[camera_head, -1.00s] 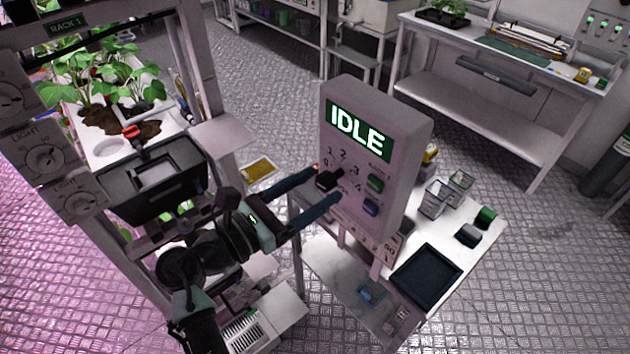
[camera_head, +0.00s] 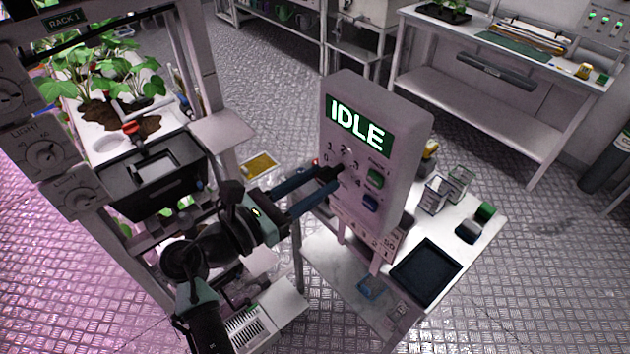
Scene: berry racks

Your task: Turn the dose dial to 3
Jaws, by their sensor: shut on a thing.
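The dosing unit (camera_head: 408,125) is an upright grey box whose green screen (camera_head: 358,124) reads IDLE. Its dose dial (camera_head: 330,173) is a black knob with numbers printed around it, low on the left of the front face. The numbers 1, 3, 4 and 0 are partly readable; the dial's pointer is too small and covered to read. My gripper (camera_head: 328,178) reaches in from the lower left, its two blue fingers shut on the dial. A green button (camera_head: 376,177) and a blue button (camera_head: 370,202) sit right of the dial.
A bench under the unit holds a black tray (camera_head: 426,272), clear containers (camera_head: 436,194) and a green-capped item (camera_head: 485,211). A plant rack (camera_head: 190,60) with a dark bin (camera_head: 150,175) stands close on the left.

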